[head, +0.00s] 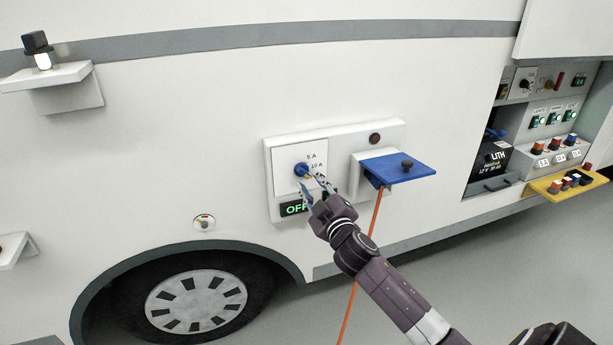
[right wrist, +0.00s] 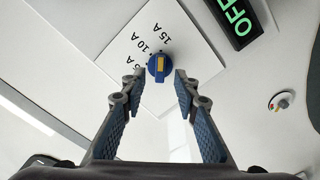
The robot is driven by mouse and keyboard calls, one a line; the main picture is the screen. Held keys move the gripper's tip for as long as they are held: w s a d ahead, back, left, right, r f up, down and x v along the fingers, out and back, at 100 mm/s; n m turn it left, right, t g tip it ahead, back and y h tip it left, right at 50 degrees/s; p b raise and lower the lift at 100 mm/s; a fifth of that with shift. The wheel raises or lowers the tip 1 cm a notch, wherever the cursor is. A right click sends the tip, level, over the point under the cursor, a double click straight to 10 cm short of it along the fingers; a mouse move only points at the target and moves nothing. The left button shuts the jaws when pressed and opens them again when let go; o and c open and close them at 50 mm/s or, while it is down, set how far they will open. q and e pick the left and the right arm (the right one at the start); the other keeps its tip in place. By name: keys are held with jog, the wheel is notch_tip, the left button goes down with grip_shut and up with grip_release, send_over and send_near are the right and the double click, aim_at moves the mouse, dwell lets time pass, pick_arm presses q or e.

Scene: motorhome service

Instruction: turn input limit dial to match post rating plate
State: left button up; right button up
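The input limit dial (head: 301,169) is a blue knob on a white square plate (head: 287,155) on the motorhome's side. In the right wrist view the dial (right wrist: 158,68) has a yellow bar, with 5 A, 10 A and 15 A marked around it. The bar runs roughly up and down in that view, nearest the gap between 10 A and 15 A; I cannot tell its exact setting. My right gripper (head: 312,184) is open at the dial. Its fingers (right wrist: 160,83) stand on either side, seemingly not touching. My left gripper and the post rating plate are not in view.
A display reading OFF (head: 295,208) sits below the dial. A blue flap (head: 399,167) sticks out to the right, with an orange cable (head: 362,255) hanging down. An open service bay (head: 480,185) is far right.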

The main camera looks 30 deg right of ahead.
aim_at(304, 174)
jog(key=shift+x, duration=1.65)
grip_shut()
